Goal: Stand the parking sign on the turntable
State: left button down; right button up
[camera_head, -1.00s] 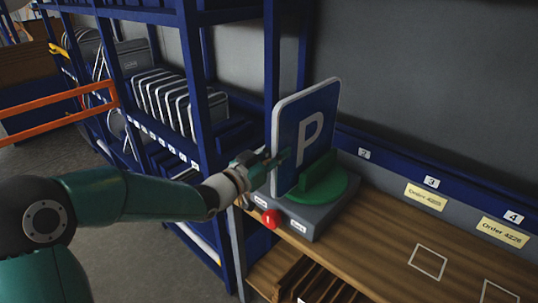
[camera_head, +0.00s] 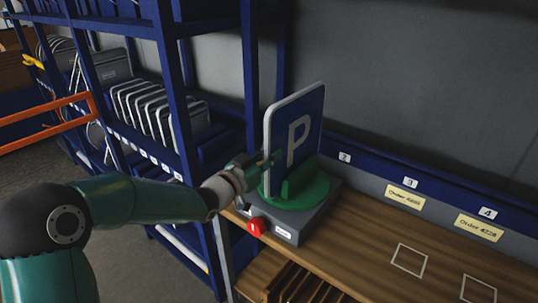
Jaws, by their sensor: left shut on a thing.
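The parking sign (camera_head: 306,126) is a blue rounded plate with a white P and a pale rim. It stands upright at the green turntable (camera_head: 312,188), which sits on a grey base (camera_head: 309,219) at the left end of the bench. My left gripper (camera_head: 268,162) is shut on the sign's left edge. A green upright part of the turntable rises in front of the sign's lower face. The sign's bottom edge is partly hidden, so I cannot tell if it rests fully on the turntable. My right gripper is out of view.
A red button (camera_head: 256,227) is on the base's front. The wooden bench (camera_head: 360,238) is clear to the right, with white outlined squares and order labels (camera_head: 405,197). A blue shelf rack (camera_head: 178,90) with several grey plates (camera_head: 150,105) stands at the left. An orange rail (camera_head: 45,137) is far left.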

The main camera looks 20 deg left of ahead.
pick_arm(q)
jog(key=shift+f+b, duration=0.25)
jog(key=shift+b, duration=0.2)
jog(key=c, duration=1.1)
grip_release()
jog(key=shift+s+f, duration=0.1)
jog(key=shift+f, duration=0.15)
jog(key=v, duration=1.2)
jog(key=shift+r, duration=0.1)
